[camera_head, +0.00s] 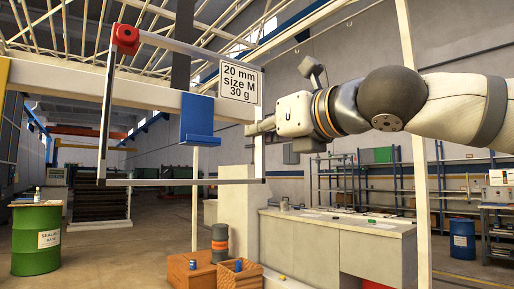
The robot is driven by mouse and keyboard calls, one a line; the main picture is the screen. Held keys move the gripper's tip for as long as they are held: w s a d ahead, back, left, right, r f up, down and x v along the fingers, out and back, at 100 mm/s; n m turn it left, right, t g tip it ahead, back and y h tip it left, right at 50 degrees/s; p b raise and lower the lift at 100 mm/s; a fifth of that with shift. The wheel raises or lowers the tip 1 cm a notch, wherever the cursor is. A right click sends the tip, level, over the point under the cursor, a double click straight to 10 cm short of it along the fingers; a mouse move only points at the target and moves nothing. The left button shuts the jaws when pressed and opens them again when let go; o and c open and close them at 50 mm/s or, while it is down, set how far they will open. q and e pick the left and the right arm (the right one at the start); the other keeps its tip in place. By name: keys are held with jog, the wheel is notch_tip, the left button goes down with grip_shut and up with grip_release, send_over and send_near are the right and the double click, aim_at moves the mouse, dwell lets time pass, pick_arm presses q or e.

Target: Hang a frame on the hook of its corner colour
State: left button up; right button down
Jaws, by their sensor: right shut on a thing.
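A thin rectangular frame (105,120) hangs in the air, with a red block (125,39) at its top left corner and a label reading "20 mm size M 30 g" (240,84) at its upper right. My right gripper (263,127) comes from the right and is shut on the frame's right side; its fingertips are small and partly hidden. A blue hook (197,120) with a lower ledge sits on a white beam (150,96) and shows through the frame's opening. The frame appears in front of it, apart from it. My left gripper is not in view.
A yellow piece (3,75) shows at the left edge by the beam. A white post (416,150) stands at the right. Below are a counter (340,225), wooden boxes (190,272) and a green drum (37,240). Open floor lies at the left.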

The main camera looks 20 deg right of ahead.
aim_at(262, 106)
jog(key=shift+s+a+r, duration=0.1)
jog(key=shift+s+r, duration=0.3)
jog(key=shift+s, duration=0.25)
jog(key=shift+s+a+r, duration=0.1)
jog(key=shift+s+r, duration=0.3)
jog(key=shift+s, duration=0.2)
jog(key=shift+r, duration=0.95)
jog(key=v, duration=1.1)
